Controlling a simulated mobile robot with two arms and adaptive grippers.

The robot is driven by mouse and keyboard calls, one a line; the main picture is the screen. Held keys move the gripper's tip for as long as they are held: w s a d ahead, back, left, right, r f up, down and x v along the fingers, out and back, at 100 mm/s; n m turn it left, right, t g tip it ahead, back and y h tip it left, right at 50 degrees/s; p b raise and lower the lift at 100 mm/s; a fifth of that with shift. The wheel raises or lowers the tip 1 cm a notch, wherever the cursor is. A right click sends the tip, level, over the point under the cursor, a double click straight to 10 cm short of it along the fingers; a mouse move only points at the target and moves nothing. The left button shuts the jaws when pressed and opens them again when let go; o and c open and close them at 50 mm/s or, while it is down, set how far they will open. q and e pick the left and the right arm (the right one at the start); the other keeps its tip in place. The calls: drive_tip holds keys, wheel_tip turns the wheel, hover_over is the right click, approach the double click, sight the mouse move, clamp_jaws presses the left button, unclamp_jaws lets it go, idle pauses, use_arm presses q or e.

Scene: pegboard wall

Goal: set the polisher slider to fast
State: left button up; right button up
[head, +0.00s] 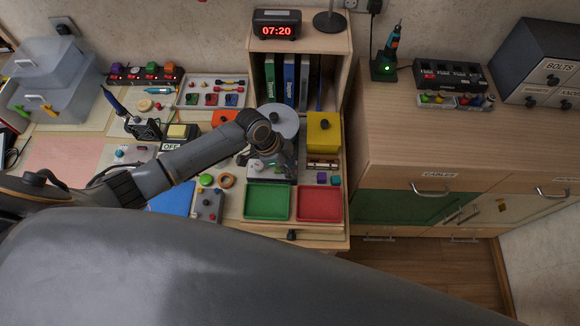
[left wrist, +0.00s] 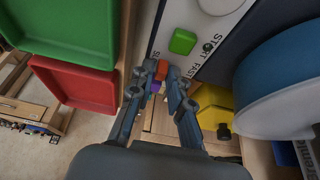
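The polisher has a round disc (head: 281,118), which shows large and blue-white at the right of the left wrist view (left wrist: 285,85). Its pale panel carries a green button (left wrist: 183,41), the word FAST and a partly hidden label beginning SL. My left gripper (head: 273,160) points down over this panel. In the left wrist view its fingertips (left wrist: 162,70) are close together at the labels. A small red piece (left wrist: 161,66), seemingly the slider knob, shows between them; whether they touch it I cannot tell. The fingers hide the slider track. My right gripper is out of view.
A green tray (head: 267,218) and a red tray (head: 319,220) lie in front of the polisher. A yellow box (head: 324,142) stands close on its right. A binder shelf with a clock (head: 277,30) rises behind.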

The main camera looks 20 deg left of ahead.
use_arm(q)
clamp_jaws()
drive_tip(key=w, duration=0.1)
drive_tip(key=w+b, duration=0.1)
drive_tip(key=shift+w+a+f+b, duration=0.1)
drive_tip(key=shift+w+a+b, duration=0.2)
drive_tip(key=shift+w+a, duration=0.05)
drive_tip(key=shift+r, duration=0.2)
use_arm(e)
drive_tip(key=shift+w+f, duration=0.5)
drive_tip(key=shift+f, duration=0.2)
use_arm(q)
drive_tip(key=shift+o, duration=1.7)
unclamp_jaws()
drive_tip(key=shift+a, duration=0.1)
drive_tip(key=shift+o, duration=1.2)
drive_tip(key=shift+w+f, duration=0.1)
drive_tip(key=shift+w, duration=0.05)
